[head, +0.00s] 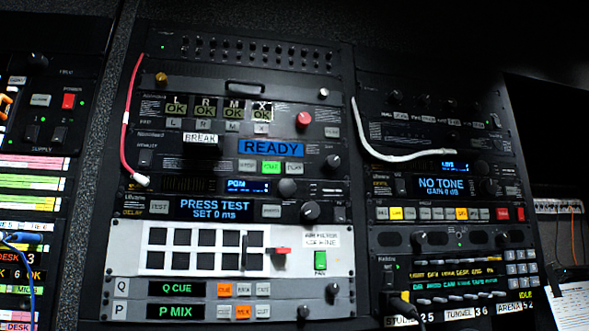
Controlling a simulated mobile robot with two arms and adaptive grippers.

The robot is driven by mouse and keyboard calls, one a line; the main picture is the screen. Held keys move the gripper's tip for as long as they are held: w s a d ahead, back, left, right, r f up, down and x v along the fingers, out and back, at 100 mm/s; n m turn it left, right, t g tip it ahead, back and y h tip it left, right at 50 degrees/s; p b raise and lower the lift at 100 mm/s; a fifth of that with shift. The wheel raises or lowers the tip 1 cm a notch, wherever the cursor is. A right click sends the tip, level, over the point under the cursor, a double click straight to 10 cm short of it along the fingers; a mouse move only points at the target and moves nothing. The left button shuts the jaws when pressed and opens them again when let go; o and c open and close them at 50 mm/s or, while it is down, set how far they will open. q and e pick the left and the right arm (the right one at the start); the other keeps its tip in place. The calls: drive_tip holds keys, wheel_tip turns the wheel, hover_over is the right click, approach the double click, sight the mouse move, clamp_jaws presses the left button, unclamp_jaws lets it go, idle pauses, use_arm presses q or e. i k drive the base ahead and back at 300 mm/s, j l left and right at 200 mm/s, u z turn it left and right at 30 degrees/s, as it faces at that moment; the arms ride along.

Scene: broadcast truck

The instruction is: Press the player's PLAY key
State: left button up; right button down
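The player (215,158) is a dark rack unit with a blue display reading READY (271,147). Under the display is a row of three small keys. The middle key (271,167) is lit green. The right key (295,168) is pale grey and its small lettering looks like PLAY. A slot with a BREAK label (201,138) is left of the display. Nothing covers the keys. Neither of my grippers can be made out in the head view.
A red cable (126,130) hangs left of the player, and a white cable (385,150) crosses the right rack. Below are a PRESS TEST unit (209,210) and a white panel (190,270) with a red lever and green switch. A dark object (396,306) stands out at the lower right rack.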

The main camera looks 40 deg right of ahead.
sight(292, 168)
drive_tip(key=j+z, duration=0.15)
drive_tip(key=z, duration=0.3)
drive_tip(key=j+z, duration=0.2)
drive_tip(key=z, duration=0.3)
